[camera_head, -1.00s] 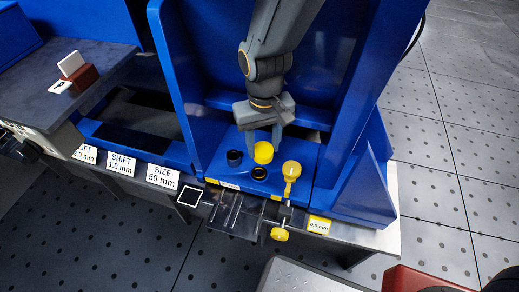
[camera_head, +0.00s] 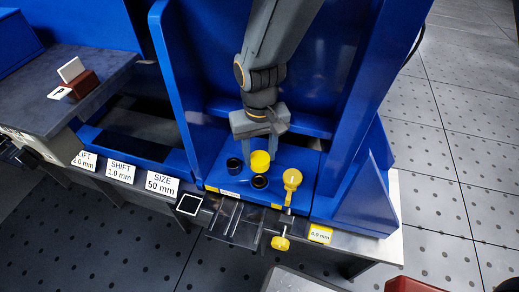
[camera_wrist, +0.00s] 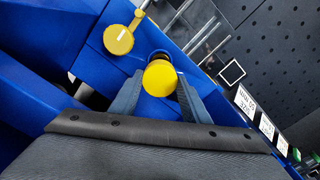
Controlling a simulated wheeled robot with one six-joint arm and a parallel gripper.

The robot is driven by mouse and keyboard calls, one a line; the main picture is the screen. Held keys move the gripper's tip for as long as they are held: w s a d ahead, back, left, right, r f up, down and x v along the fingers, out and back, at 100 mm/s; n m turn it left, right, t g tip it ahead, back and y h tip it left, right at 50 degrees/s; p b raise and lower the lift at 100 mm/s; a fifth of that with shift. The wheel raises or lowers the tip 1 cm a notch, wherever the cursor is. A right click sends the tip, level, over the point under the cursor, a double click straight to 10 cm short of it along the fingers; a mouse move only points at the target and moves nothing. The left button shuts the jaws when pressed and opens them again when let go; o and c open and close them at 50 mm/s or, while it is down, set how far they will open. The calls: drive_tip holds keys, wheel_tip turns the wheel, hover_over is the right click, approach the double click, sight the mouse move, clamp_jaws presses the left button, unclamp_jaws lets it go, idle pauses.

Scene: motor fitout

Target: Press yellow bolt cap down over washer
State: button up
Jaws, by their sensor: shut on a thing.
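My gripper (camera_head: 259,150) is shut on the yellow bolt cap (camera_head: 260,162). In the wrist view the cap (camera_wrist: 160,78) sits between the two fingertips (camera_wrist: 158,92). The cap is held just behind a dark ring (camera_head: 260,181) on the blue block, which may be the washer. In the wrist view this ring (camera_wrist: 158,54) is partly hidden behind the cap. I cannot tell exactly how high the cap is above the block.
A second dark ring (camera_head: 234,163) is left of the cap. A yellow-knobbed handle (camera_head: 292,178) stands close on the right, with another yellow knob (camera_head: 280,243) at the front. Tall blue side walls (camera_head: 345,130) flank the arm. A clear slotted plate (camera_head: 235,219) is in front.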

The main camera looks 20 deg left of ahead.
sight(258, 157)
drive_tip(key=shift+f+b, duration=0.7)
drive_tip(key=shift+f, duration=1.7)
drive_tip(key=shift+p, duration=0.45)
drive_tip(key=shift+a+r+p, duration=0.3)
drive_tip(key=shift+r+p, duration=0.1)
drive_tip(key=shift+p, duration=0.5)
drive_tip(key=shift+f, duration=0.35)
drive_tip(key=shift+d+f, duration=0.1)
drive_tip(key=shift+f, duration=0.6)
drive_tip(key=shift+f+b, duration=0.1)
drive_tip(key=shift+b, duration=0.2)
drive_tip(key=shift+f, duration=0.8)
drive_tip(key=shift+r, duration=0.15)
